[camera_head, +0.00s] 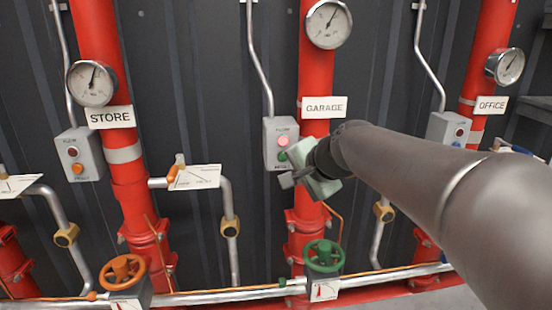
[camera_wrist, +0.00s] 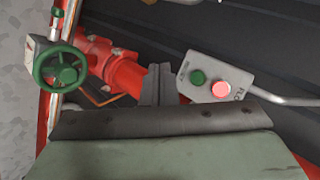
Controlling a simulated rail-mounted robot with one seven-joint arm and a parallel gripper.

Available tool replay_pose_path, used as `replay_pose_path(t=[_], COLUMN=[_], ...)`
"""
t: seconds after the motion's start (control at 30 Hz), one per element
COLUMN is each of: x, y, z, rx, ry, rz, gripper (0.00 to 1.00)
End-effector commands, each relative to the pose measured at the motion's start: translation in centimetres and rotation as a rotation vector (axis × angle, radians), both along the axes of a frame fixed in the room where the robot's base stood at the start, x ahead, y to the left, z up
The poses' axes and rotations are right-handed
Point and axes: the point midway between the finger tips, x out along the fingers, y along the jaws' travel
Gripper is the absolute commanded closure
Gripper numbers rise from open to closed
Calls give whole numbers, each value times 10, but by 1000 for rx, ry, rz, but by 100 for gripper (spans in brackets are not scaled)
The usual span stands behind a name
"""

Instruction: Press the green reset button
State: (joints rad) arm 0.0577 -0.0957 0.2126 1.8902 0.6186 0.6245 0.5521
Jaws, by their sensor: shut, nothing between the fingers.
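The green reset button (camera_head: 283,156) is on the lower part of a grey control box (camera_head: 271,143) on the GARAGE pipe, below a lit pink lamp (camera_head: 283,141). The wrist view shows the green button (camera_wrist: 197,77) uncovered, beside the pink lamp (camera_wrist: 220,89). My gripper (camera_head: 287,180) is shut and empty, just below the box in the head view. In the wrist view my gripper fingers (camera_wrist: 160,84) are left of the green button, with no visible contact.
A STORE box (camera_head: 79,155) is at left and an OFFICE box (camera_head: 448,129) at right. Below my gripper is a green handwheel (camera_head: 323,256); an orange handwheel (camera_head: 122,270) is lower left. Red pipes and gauges stand behind. My arm hides the lower right.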

Motion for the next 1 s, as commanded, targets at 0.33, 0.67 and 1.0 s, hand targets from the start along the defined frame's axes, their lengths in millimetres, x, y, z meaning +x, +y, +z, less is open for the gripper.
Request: replay_pose_path(t=[0.33,0.67,1.0], x=[3,42,79], y=[1,8,16], z=[0,3,1], rx=[-1,-1,-2], ry=[1,3,2], rz=[1,2,1], gripper=[100,100,100])
